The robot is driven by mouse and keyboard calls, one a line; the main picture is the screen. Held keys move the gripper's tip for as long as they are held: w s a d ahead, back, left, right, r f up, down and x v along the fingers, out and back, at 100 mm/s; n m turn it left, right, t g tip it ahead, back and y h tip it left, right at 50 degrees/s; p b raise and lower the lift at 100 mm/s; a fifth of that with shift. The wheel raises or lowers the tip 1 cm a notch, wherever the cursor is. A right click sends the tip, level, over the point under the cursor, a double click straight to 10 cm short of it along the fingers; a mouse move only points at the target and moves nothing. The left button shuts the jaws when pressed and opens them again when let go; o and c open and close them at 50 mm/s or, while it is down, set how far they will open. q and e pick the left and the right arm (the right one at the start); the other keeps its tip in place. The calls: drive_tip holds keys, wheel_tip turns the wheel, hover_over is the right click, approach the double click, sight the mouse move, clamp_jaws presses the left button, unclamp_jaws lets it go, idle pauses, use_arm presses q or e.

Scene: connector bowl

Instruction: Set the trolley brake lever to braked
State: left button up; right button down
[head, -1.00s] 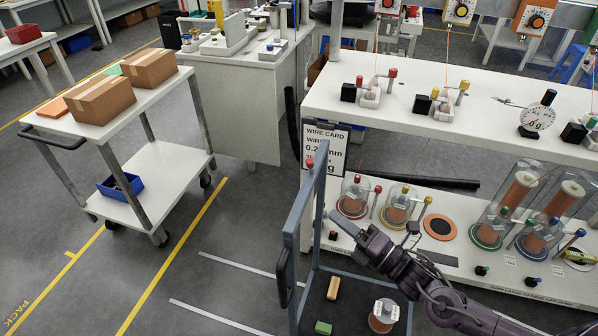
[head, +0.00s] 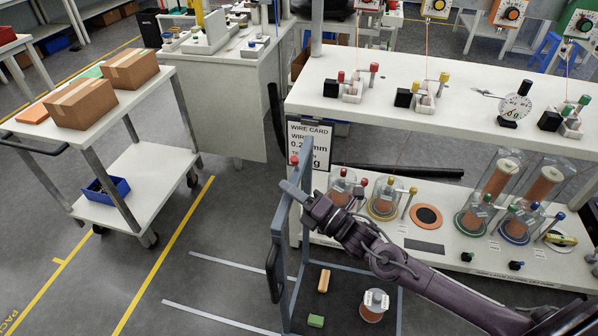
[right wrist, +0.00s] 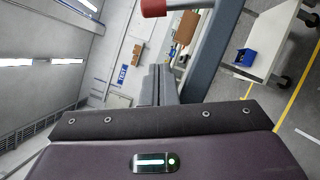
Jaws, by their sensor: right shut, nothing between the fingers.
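A blue-grey trolley frame (head: 277,238) stands in front of the bench, with a black grip on its near side. A red knob (head: 294,160) sits at the top of its far post; I take it for the end of the brake lever, but cannot tell its setting. A red knob (right wrist: 153,8) also shows at the top of the right wrist view. My right gripper (head: 290,189) is shut and empty, its tips just below the knob and overlapping the post. I cannot tell whether they touch. In the right wrist view the closed fingers (right wrist: 159,86) point ahead. My left gripper is not in view.
The trolley deck carries a spool (head: 374,305), a wooden block (head: 324,281) and a green block (head: 316,321). A white two-shelf cart (head: 148,170) with boxes stands left. The white bench (head: 420,125) with spools is behind my right arm. Floor between cart and frame is clear.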

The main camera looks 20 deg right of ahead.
sight(299, 174)
drive_tip(key=w+d, duration=0.1)
drive_tip(key=w+d+r+p, duration=0.1)
drive_tip(key=shift+w+d+r, duration=0.2)
drive_tip(key=shift+d+r, duration=0.1)
drive_tip(key=shift+d, duration=0.1)
drive_tip(key=shift+r, duration=0.1)
drive_tip(key=shift+w+r+m+p, duration=0.1)
drive_tip(key=shift+m+p, duration=0.25)
drive_tip(key=shift+m, duration=0.05)
